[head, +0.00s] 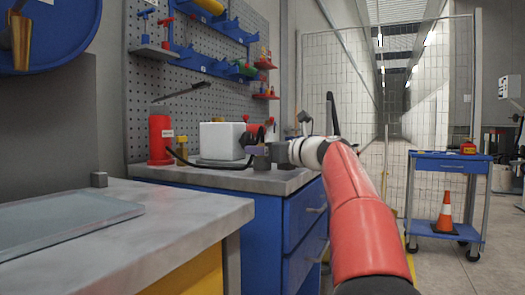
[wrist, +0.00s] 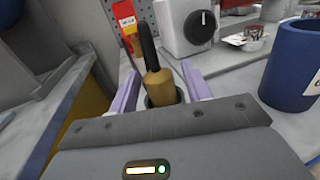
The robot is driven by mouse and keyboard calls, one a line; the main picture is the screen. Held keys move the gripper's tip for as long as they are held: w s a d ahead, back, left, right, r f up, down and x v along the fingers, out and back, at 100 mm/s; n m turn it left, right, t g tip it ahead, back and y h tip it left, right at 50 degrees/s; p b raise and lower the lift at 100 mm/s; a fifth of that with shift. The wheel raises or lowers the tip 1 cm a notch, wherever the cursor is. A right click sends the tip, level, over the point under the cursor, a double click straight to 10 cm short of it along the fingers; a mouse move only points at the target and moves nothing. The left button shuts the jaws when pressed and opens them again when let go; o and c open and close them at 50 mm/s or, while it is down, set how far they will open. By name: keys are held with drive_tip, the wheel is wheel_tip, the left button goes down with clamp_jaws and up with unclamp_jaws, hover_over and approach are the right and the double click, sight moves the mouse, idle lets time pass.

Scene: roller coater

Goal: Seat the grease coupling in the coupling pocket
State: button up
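The grease coupling (wrist: 160,90) is a brass-coloured cylinder with a black hose (wrist: 147,45) at its far end. In the wrist view it lies between my gripper's two lavender fingers (wrist: 162,82), with a visible gap on each side. My gripper is open around it. The coupling's near end meets a dark round opening with a grey rim (wrist: 164,98), which looks like the pocket; I cannot tell how deep it sits. In the head view my gripper (head: 257,150) is low over the blue cabinet's worktop, and the coupling cannot be made out there.
A red cylinder (head: 160,139) and a white box (head: 222,141) with a black knob (wrist: 200,27) stand on the worktop (head: 280,183). A blue container (wrist: 294,65) and a small metal tin (wrist: 247,39) are at the right in the wrist view. A grey bench (head: 190,207) is nearer at left.

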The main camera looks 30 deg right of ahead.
drive_tip(key=shift+r, duration=0.2)
drive_tip(key=v, duration=1.2)
